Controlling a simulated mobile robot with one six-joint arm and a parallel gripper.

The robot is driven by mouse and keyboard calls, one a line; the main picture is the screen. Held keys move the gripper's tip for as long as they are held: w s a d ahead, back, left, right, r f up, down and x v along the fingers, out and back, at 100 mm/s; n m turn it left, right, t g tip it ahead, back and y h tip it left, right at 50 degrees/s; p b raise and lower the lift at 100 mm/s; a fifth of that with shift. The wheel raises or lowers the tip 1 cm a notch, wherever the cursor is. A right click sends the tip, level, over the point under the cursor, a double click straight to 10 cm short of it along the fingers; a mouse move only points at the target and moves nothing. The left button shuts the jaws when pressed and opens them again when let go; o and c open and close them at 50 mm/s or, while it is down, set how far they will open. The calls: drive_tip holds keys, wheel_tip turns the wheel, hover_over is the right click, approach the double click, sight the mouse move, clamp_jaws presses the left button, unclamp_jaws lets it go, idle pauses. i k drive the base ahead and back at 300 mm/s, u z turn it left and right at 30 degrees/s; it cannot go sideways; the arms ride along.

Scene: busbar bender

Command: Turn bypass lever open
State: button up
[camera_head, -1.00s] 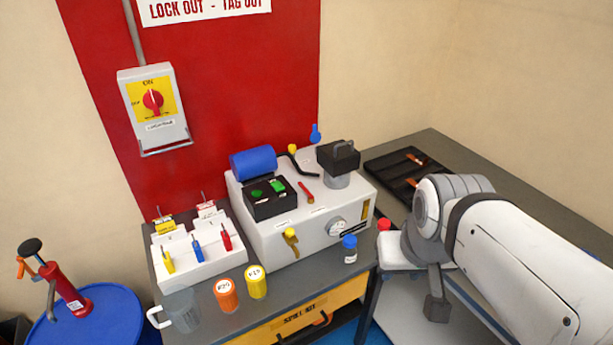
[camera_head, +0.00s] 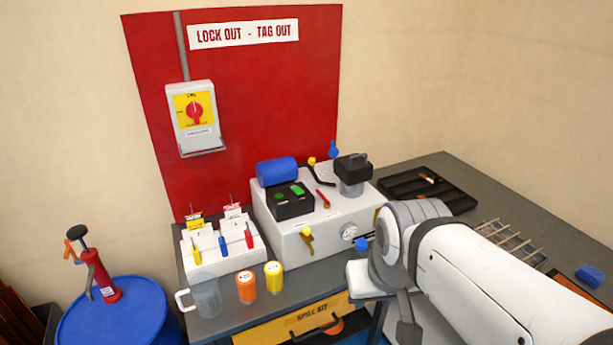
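The grey-white machine (camera_head: 330,240) stands on the bench and carries several levers. A brass lever with a yellow knob (camera_head: 307,236) hangs on its front, beside a round gauge (camera_head: 349,232). A red lever (camera_head: 323,199) lies on its top. A black bent lever with a yellow knob (camera_head: 313,162) and a blue-handled part (camera_head: 334,150) are at its back. Labels are too small to read, so I cannot tell which is the bypass lever. My arm's end (camera_head: 388,275) is right of the machine's front. Its fingers cannot be made out, nor whether they hold anything.
A blue cap (camera_head: 362,244) shows beside my wrist. Orange (camera_head: 246,287) and yellow (camera_head: 274,277) containers and a clear mug (camera_head: 206,298) line the bench's front edge. A lock station (camera_head: 222,260) stands left of the machine. A black tray (camera_head: 428,188) and wire rack (camera_head: 510,240) are right.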

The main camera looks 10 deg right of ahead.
sight(327, 204)
drive_tip(key=z, duration=0.05)
drive_tip(key=i, duration=1)
drive_tip(key=u, duration=0.1)
